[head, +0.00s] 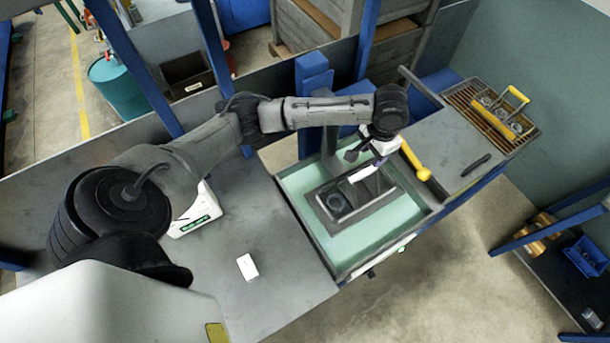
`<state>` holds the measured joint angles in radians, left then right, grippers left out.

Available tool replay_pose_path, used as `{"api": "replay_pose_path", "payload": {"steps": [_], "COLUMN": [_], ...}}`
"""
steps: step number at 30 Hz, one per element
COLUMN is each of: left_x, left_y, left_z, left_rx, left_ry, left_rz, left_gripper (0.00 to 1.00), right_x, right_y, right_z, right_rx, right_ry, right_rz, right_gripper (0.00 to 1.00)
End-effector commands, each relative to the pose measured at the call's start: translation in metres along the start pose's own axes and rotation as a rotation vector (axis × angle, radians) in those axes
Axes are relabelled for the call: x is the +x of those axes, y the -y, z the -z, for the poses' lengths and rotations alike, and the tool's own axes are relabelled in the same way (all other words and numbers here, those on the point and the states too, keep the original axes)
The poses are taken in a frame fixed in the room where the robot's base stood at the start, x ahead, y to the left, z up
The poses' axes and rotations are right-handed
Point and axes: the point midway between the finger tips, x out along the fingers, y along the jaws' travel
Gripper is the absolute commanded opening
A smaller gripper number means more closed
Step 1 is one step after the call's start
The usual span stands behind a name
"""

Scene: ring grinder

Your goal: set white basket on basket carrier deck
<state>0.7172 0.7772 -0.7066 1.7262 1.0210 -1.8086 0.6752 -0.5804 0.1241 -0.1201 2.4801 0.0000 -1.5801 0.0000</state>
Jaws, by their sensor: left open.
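A dark rectangular holder (333,213) with round wells sits in the pale green basin (310,255) at the centre. A white bar (363,174) shows above its far part; it may be the white basket's handle, but most of that basket is hidden or cannot be told apart. My left gripper (368,158) is open, pointing down just above this white bar; I cannot tell whether they touch. My right gripper is not in view. I cannot tell which surface is the basket carrier deck.
A yellow-handled basket (494,132) with several rings stands on a brown grate (465,96) at the right. A white scale (196,222) and white card (247,266) are on the left grey table (285,285).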

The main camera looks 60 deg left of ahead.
Motion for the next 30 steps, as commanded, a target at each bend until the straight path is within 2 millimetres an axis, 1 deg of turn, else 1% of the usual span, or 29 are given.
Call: {"api": "replay_pose_path", "payload": {"steps": [2, 5, 6, 8, 9, 11, 12, 14, 16, 18, 20, 21, 24, 27, 30], "left_x": [0.010, 0.033, 0.045, 0.062, 0.073, 0.087, 0.095, 0.104, 0.112, 0.117, 0.119, 0.120, 0.120, 0.119, 0.117], "left_y": [-0.009, -0.032, -0.044, -0.064, -0.076, -0.094, -0.103, -0.115, -0.124, -0.129, -0.129, -0.127, -0.119, -0.108, -0.097], "left_z": [-0.006, -0.023, -0.034, -0.052, -0.066, -0.087, -0.102, -0.123, -0.149, -0.174, -0.194, -0.207, -0.236, -0.261, -0.279], "left_rx": [0.027, 0.097, 0.132, 0.189, 0.224, 0.267, 0.290, 0.315, 0.329, 0.329, 0.322, 0.313, 0.287, 0.262, 0.242], "left_ry": [-0.002, -0.016, -0.026, -0.049, -0.066, -0.100, -0.121, -0.156, -0.193, -0.230, -0.255, -0.270, -0.296, -0.309, -0.311], "left_rz": [-0.007, -0.028, -0.042, -0.066, -0.085, -0.112, -0.128, -0.149, -0.167, -0.173, -0.169, -0.162, -0.130, -0.090, -0.050], "left_gripper": [0.44, 0.44, 0.44, 0.44, 0.44, 0.44, 0.44, 0.44, 0.44, 0.44, 0.44, 0.44, 0.44, 0.44, 0.44], "right_x": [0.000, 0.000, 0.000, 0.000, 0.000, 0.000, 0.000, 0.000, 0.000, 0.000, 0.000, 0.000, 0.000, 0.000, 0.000], "right_y": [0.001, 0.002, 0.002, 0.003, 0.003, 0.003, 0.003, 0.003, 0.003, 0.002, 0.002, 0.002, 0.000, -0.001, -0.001], "right_z": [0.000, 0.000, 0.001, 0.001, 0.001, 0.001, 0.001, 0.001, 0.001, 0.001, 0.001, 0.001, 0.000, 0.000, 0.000], "right_rx": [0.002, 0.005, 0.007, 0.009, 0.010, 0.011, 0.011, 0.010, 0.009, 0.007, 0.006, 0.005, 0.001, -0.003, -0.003], "right_ry": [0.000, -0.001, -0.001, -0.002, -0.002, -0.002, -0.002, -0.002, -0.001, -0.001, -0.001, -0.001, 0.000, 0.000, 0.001], "right_rz": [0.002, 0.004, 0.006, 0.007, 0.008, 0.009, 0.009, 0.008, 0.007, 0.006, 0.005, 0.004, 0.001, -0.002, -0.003], "right_gripper": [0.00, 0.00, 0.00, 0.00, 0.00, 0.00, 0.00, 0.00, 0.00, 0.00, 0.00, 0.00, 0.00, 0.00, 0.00]}}
